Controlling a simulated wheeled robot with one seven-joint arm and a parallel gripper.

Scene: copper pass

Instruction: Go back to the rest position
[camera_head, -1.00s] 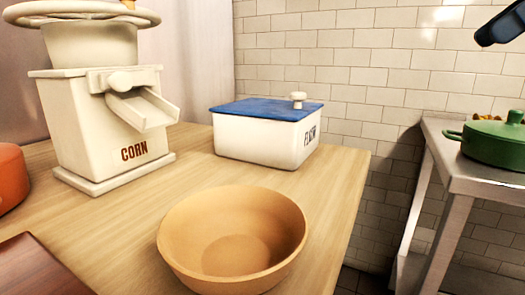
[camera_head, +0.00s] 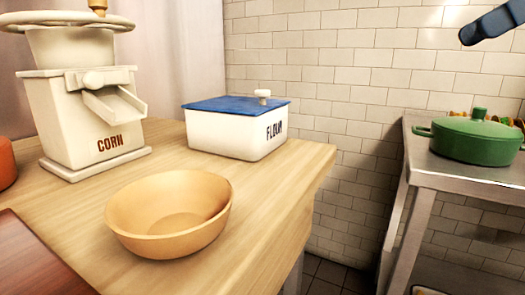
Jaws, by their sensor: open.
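The dark blue end of my gripper (camera_head: 487,26) shows at the top right edge of the head view, cut off by the frame. It is up in the air in front of the tiled wall, above the level of the green pot (camera_head: 474,138). Nothing is seen held in it. Its jaws are open, though only a small part of it shows. The rest of the arm is out of view.
A wooden counter (camera_head: 265,215) holds an empty wooden bowl (camera_head: 168,215), a white flour box (camera_head: 235,133) with a blue lid and a white corn mill (camera_head: 82,115). A steel table (camera_head: 445,178) bears the pot. A gap with floor lies between them.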

